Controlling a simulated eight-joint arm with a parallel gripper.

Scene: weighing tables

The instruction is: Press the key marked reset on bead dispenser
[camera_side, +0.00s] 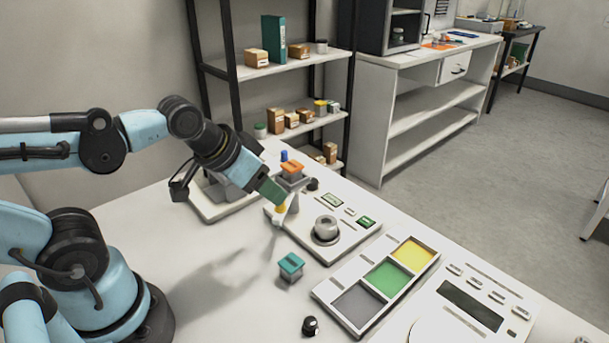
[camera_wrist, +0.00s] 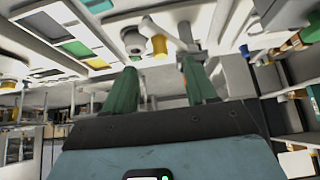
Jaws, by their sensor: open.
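A white device with a round grey knob (camera_side: 326,229), a small display (camera_side: 332,200) and small keys (camera_side: 349,211) stands mid-table; it looks like the bead dispenser. Its key markings are too small to read, so I cannot tell which is reset. My gripper (camera_side: 277,197), with green fingers, is over the left part of this device, near a yellow piece and a pale spout-like part. In the wrist view my gripper (camera_wrist: 158,72) is open with nothing between its fingers. The knob (camera_wrist: 134,41) and the yellow piece (camera_wrist: 160,46) show beyond the fingertips.
A teal-topped block (camera_side: 291,265) and a black knob (camera_side: 310,326) stand on the front table. A tray (camera_side: 322,293) with grey, green and yellow compartments lies right of the device. A panel with a dark display (camera_side: 470,305) is at the front right. Shelves stand behind.

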